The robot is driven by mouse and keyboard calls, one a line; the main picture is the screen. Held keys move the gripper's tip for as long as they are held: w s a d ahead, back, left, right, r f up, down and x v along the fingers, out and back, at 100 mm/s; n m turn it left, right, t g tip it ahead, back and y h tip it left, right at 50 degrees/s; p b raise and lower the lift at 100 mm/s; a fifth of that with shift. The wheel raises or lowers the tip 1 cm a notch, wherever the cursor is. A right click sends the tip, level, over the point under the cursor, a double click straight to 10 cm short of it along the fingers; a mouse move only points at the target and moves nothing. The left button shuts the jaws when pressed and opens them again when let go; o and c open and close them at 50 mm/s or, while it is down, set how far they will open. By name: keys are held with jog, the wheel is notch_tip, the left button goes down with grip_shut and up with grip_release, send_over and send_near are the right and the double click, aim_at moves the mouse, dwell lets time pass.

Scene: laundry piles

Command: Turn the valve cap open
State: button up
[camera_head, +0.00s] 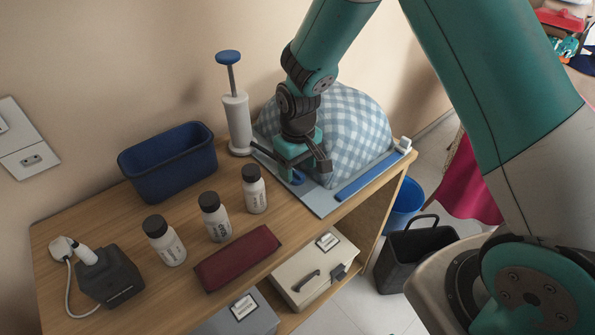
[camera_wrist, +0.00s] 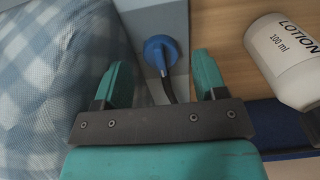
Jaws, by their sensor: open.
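The blue valve cap (camera_wrist: 160,53) is round and sits on the pale bag's edge, just beyond and between my gripper's fingertips in the wrist view. It also shows in the head view (camera_head: 297,177), partly hidden under my gripper. My gripper (camera_head: 302,168) points down over it. In the wrist view, my gripper (camera_wrist: 163,75) has its two teal fingers apart, with nothing held between them. The bag (camera_head: 345,130) is puffed up, with blue and white checked cloth inside. It also fills the left of the wrist view (camera_wrist: 50,80).
A white hand pump (camera_head: 238,120) with a blue handle stands left of my gripper. A blue slide bar (camera_head: 365,176) lies along the bag's right edge.

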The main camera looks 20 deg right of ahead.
aim_at(297, 173)
jog(key=shift+f, duration=1.15)
jog(key=c, duration=0.9)
jog(key=shift+a+m+p, duration=0.1)
jog(key=shift+m+p, duration=0.2)
jog(key=shift+m, duration=2)
jog(key=o, duration=0.9)
notch_tip(297, 173, up, 17)
jog(key=shift+r, duration=0.2)
